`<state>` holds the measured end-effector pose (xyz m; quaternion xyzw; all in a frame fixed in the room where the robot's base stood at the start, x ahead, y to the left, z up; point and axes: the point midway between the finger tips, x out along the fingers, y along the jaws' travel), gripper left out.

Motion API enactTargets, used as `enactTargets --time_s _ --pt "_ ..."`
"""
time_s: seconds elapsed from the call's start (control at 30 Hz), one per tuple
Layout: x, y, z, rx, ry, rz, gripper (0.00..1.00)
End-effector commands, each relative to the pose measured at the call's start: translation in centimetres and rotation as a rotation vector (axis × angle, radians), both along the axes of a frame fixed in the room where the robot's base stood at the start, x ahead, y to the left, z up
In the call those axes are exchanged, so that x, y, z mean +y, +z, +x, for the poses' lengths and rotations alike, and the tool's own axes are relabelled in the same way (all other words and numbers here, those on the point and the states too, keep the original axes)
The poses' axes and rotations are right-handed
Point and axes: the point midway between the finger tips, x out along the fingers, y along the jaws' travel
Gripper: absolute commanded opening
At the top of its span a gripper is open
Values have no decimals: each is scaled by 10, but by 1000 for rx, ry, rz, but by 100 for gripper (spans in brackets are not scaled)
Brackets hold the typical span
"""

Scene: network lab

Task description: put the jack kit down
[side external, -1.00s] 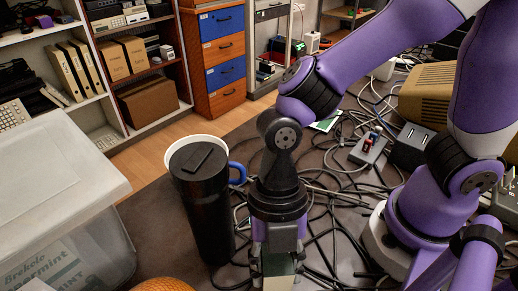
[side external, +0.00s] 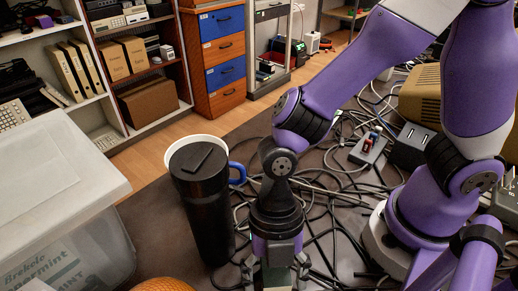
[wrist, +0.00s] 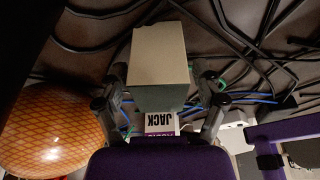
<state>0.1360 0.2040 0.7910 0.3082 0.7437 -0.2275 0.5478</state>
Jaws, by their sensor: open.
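The jack kit is a pale box (wrist: 160,55) with a white label (wrist: 160,122) reading "JACK". In the wrist view it lies between the two fingers of my gripper (wrist: 161,90). The fingers are spread, with a narrow gap seen on each side of the box. In the side view my gripper (side external: 274,266) points down at the bottom edge, and only the upper part of the box (side external: 276,279) shows between the fingers. The base of the box is hidden there, so its contact with the table cannot be told.
Dark cables (side external: 325,215) cover the table around my gripper. A black tumbler (side external: 205,205) and a mug with a blue handle (side external: 238,173) stand to the left. An orange patterned ball-like object (wrist: 52,130) is close by. A lidded plastic bin (side external: 75,245) fills the left front.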

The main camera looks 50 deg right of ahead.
Motion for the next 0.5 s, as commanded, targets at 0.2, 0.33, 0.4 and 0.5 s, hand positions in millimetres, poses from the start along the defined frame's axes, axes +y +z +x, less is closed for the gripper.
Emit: enactTargets --time_s 0.2,0.33,0.4,0.5 --pt "-1 12 3 -3 -2 3 77" --pt "-7 37 9 -8 -4 5 77" --pt "-10 53 13 -7 -4 6 77" --pt "-15 76 18 -7 -4 7 77"
